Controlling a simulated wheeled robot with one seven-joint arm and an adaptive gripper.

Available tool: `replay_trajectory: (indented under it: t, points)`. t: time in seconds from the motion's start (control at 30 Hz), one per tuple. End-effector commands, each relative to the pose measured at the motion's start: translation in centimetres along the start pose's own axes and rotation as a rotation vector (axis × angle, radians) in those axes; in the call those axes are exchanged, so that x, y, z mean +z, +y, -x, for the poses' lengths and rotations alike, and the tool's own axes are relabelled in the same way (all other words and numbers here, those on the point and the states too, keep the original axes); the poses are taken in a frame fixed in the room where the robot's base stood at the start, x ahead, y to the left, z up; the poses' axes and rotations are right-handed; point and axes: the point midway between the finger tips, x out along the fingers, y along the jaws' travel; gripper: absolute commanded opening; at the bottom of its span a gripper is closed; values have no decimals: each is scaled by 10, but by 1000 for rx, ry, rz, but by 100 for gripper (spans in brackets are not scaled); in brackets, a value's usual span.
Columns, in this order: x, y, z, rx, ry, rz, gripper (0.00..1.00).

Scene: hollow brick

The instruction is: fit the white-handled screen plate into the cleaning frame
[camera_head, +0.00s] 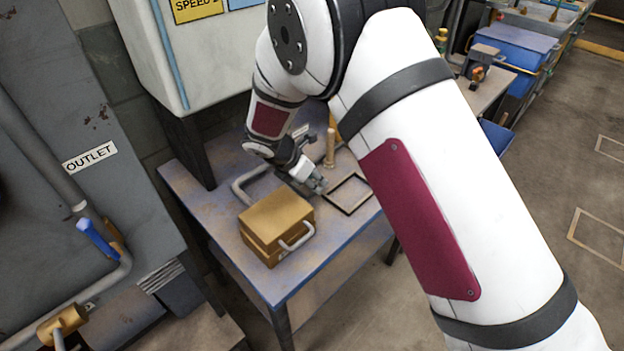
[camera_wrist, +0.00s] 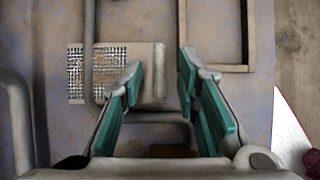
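My gripper (camera_head: 318,186) points down over the blue-grey table. In the wrist view its two teal-padded fingers (camera_wrist: 161,70) are apart, with nothing clearly held between them. A pale plate with a mesh screen (camera_wrist: 112,75) lies below, mostly left of the fingers. Its right end shows between the fingertips, partly covered by the left one. A grey bar crosses over the mesh; I cannot tell whether it is the plate's handle. A thin rectangular frame (camera_head: 328,204) lies on the table right of my gripper. It also shows at the wrist view's upper right (camera_wrist: 248,40).
A brass-coloured box (camera_head: 275,222) with a pale handle (camera_head: 298,238) stands near the table's front. A grey bent tube (camera_head: 240,188) is behind it. An upright tan cylinder (camera_head: 331,148) stands farther back. The table (camera_head: 335,238) is bare in front of the frame.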

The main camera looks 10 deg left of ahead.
Motion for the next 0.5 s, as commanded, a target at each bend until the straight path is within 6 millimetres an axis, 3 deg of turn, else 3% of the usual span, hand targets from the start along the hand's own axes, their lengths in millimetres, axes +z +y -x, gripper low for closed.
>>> replay_trajectory:
  t: [0.27,0.5]
  points:
    - [0,1,7,1,0,-1,29]
    - [0,1,49,4,0,0,29]
